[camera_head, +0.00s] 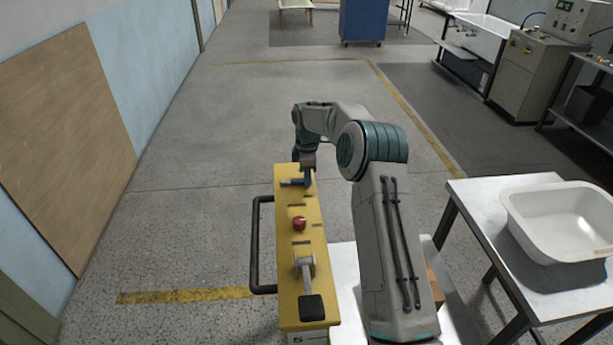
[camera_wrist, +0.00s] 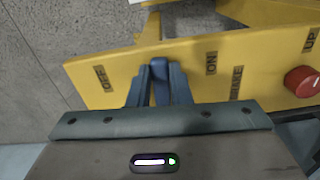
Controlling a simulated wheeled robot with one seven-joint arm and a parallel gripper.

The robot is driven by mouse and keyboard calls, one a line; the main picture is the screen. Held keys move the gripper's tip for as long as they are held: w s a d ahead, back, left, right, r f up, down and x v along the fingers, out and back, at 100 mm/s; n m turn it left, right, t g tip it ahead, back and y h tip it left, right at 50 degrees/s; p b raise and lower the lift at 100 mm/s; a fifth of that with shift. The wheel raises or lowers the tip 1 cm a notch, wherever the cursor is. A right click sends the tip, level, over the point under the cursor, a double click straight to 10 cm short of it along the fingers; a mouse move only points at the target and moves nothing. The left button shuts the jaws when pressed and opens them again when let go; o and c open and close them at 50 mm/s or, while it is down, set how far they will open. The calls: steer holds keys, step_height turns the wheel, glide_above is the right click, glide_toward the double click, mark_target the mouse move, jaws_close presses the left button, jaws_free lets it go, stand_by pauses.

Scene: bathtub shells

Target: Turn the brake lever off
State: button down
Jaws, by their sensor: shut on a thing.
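The yellow control panel (camera_head: 315,250) stands in front of me and carries the brake lever at its far end. The blue brake lever (camera_wrist: 159,72) shows in the wrist view between the OFF label (camera_wrist: 103,77) and the ON label (camera_wrist: 211,63), about midway. My gripper (camera_wrist: 158,88) has its two fingers on either side of the lever and is shut on it. In the head view my gripper (camera_head: 307,178) reaches down to the panel's far end, and part of the lever's base is hidden by it.
A red button (camera_head: 300,223) sits mid-panel, and a second lever with a black grip (camera_head: 311,307) is at the near end. A dark rail (camera_head: 256,245) runs along the left side. A white tub (camera_head: 560,220) rests on a table at right.

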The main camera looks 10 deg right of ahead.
steer(key=shift+w+d+n, duration=0.1)
steer(key=shift+w+n, duration=0.25)
steer(key=shift+n, duration=0.15)
steer(key=c, duration=1.3)
jaws_free()
steer(key=shift+r, duration=0.1)
step_height(320, 180, up, 14)
steer(key=shift+f+b, duration=0.15)
steer(key=shift+b, duration=0.6)
